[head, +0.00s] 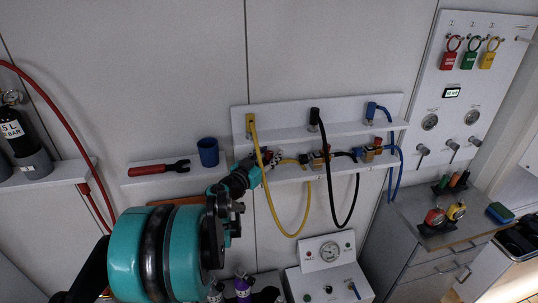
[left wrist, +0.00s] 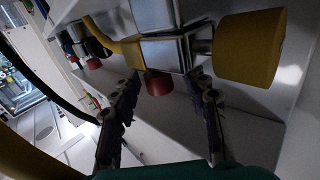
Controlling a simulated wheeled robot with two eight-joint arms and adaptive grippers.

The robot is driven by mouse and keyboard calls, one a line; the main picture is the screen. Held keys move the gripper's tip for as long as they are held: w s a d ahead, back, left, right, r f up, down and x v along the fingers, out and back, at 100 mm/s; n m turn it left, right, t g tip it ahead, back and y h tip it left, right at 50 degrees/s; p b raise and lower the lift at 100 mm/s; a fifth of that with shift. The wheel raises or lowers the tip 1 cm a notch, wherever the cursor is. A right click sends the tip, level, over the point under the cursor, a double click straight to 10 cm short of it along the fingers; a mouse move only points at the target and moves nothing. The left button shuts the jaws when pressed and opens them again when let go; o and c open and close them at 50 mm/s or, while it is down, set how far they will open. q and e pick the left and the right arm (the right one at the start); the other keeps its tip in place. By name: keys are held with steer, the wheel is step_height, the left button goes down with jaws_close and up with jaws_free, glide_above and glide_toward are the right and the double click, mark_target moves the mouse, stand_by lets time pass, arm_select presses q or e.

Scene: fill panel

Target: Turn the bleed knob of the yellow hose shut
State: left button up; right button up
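The yellow hose (head: 271,203) hangs in a loop from the wall shelf. Its end also shows in the left wrist view (left wrist: 98,36), joined to a metal block (left wrist: 163,50). A large yellow cylinder (left wrist: 250,46) sits on the block's right end. A small red knob (left wrist: 158,84) sticks out below the block; I take it as the bleed knob. My left gripper (head: 268,160) is at the yellow hose's fitting. In the left wrist view its fingers (left wrist: 165,118) are apart, with the red knob in line with the gap, just beyond the tips. I cannot tell whether they touch it.
A black hose (head: 334,215) and a blue hose (head: 398,170) hang close on the right. A blue cup (head: 208,152) and a red wrench (head: 158,169) are left of the fitting. A gauge box (head: 328,277) stands below.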

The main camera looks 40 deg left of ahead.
arm_select(q)
steer(key=s+d, duration=0.1)
steer(key=s, duration=1.1)
steer(key=shift+d, duration=0.2)
